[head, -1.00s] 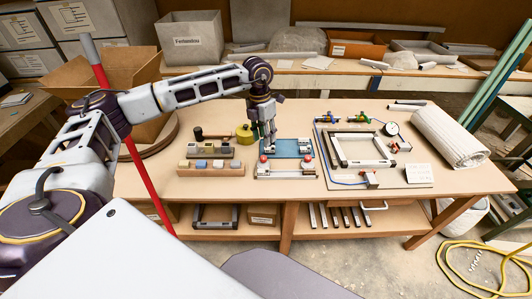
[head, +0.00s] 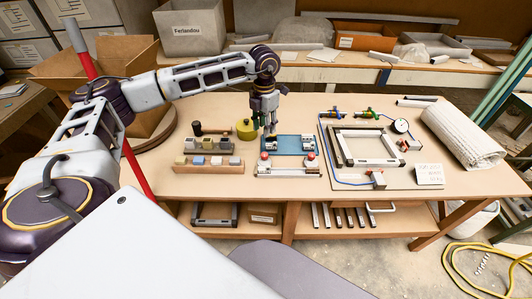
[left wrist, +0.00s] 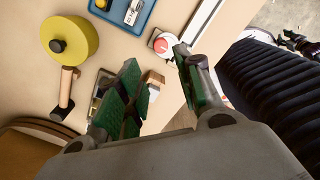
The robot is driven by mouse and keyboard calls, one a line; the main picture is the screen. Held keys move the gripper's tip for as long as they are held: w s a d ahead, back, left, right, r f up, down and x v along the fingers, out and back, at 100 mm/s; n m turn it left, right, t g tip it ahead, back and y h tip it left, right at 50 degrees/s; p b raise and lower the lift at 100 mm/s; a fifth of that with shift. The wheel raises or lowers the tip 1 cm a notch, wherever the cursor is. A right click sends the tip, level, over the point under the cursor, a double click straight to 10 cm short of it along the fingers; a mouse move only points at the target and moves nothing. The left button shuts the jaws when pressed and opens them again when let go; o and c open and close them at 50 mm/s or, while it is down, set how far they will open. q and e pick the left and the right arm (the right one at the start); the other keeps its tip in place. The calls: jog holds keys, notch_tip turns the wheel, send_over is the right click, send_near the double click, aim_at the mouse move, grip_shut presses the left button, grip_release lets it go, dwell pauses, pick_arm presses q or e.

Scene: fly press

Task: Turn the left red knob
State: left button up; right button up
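The left red knob (head: 265,155) sits on a small pale block at the left end of a low metal rail (head: 288,170) on the bench. A second red knob (head: 310,155) is at its right end. My left gripper (head: 267,130) is above the bench, just behind the left knob and near the left end of the blue tray (head: 299,152), apart from the knob. In the left wrist view, the green-padded fingers of my left gripper (left wrist: 160,75) are open and empty; a red knob (left wrist: 162,44) shows beyond the fingertips.
A yellow round piece (head: 246,130) and a mallet (head: 198,129) lie left of the gripper. Racks of small blocks (head: 208,168) stand at the left. A board with a metal frame and dial gauge (head: 401,126) is at the right. The bench's front strip is clear.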

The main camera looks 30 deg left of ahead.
pick_arm(q)
send_over(264, 154)
notch_tip(264, 154, down, 8)
jog(key=shift+d+r, duration=0.15)
notch_tip(264, 154, down, 4)
jog(key=shift+f, duration=0.95)
pick_arm(e)
jog(key=shift+w+d+r, duration=0.1)
jog(key=shift+d+r, duration=0.1)
jog(key=shift+d, duration=0.45)
jog(key=shift+d, duration=0.1)
pick_arm(q)
jog(key=c, duration=0.7)
jog(key=shift+c, duration=0.3)
pick_arm(e)
jog(key=shift+d, duration=0.8)
